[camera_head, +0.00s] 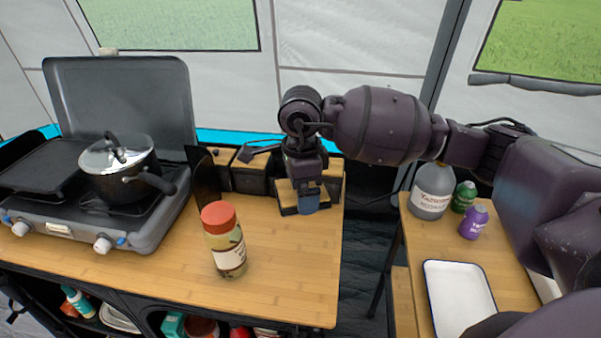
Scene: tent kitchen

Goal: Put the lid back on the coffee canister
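Several dark canisters with light wooden tops stand in a row at the back of the wooden counter. One dark canister (252,176) has a dark utensil-like shape over its top. Beside it, a low dark piece with a wooden top (287,195) lies partly behind my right gripper (307,204). I cannot tell which is the coffee canister or which piece is its lid. My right gripper points down there, with a small blue shape at its tip. Whether its fingers are open or hold anything is unclear. My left gripper is out of view.
A red-lidded jar (225,243) stands on the counter in front. A camp stove (105,215) with a lidded pot (122,172) fills the left. A side table at right holds bottles (431,192) and a white tray (458,297). The front right counter is clear.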

